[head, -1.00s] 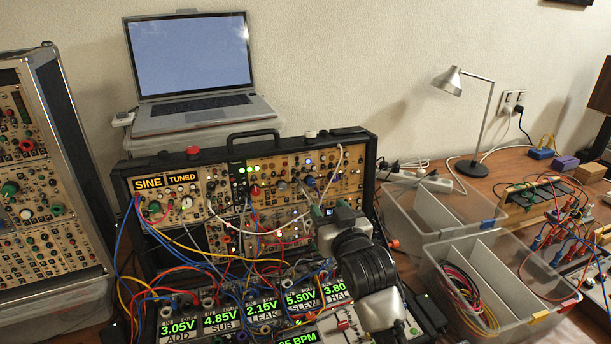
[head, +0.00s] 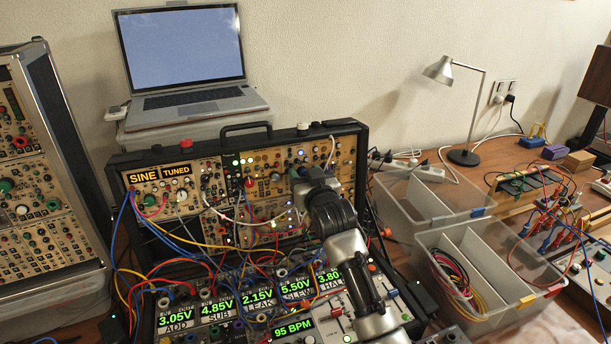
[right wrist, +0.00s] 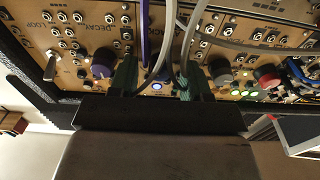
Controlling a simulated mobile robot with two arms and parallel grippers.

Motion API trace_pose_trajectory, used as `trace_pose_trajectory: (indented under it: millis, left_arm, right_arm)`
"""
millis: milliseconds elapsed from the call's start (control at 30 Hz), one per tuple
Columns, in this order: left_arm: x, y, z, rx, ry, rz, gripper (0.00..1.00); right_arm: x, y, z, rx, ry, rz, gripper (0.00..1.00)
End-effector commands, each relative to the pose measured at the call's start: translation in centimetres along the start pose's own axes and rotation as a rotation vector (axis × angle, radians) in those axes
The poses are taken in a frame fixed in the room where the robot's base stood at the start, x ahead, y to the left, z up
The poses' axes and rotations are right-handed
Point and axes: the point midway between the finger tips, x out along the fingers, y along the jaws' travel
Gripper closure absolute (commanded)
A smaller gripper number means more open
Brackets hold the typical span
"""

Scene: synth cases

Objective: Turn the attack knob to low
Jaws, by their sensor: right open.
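The black synth case (head: 350,128) stands on the table with wood-coloured module panels. My right gripper (head: 312,178) is in front of its right half and hides part of the panel. In the right wrist view, its two green fingers (right wrist: 160,78) are open, close to a panel, with grey and purple cables passing between or beside them. A dark grey knob (right wrist: 221,71) and a red knob (right wrist: 268,76) are to the right.
Patch cables (head: 180,245) hang thickly over the case's left and middle. A lower console with green displays (head: 292,327) stands in front. Clear plastic bins (head: 497,297) are at the right. A laptop (head: 185,60) stands behind the case.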

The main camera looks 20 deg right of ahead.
Motion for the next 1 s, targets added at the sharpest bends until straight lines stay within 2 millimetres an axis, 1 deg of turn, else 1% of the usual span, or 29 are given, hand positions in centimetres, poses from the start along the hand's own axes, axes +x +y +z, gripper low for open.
trace_pose_trajectory:
  millis: [167, 400, 467, 500, 767, 1000]
  left_arm:
    - [0.0, 0.0, 0.1, 0.000, -0.001, 0.000, 0.80]
    - [0.0, 0.1, 0.5, 0.000, -0.008, 0.001, 0.80]
    - [0.0, 0.1, 0.5, 0.000, -0.009, 0.001, 0.80]
    - [0.0, 0.1, 0.6, 0.000, -0.009, 0.001, 0.80]
    - [-0.4, 0.1, 0.6, 0.000, -0.010, 0.001, 0.80]
    - [-1.7, 0.1, 0.4, 0.000, -0.010, 0.001, 0.80]
  right_arm:
    - [0.0, 0.0, 0.0, 0.000, 0.000, 0.000, 0.52]
    - [0.0, 0.0, 0.0, 0.000, 0.000, 0.000, 0.89]
    - [0.0, 0.0, 0.0, 0.000, 0.000, 0.000, 0.98]
    - [0.0, 0.0, 0.0, 0.000, 0.000, 0.000, 1.00]
    - [0.0, 0.0, -0.1, -0.032, -0.001, -0.003, 1.00]
    - [0.0, 0.1, -0.3, -0.157, -0.002, -0.015, 1.00]
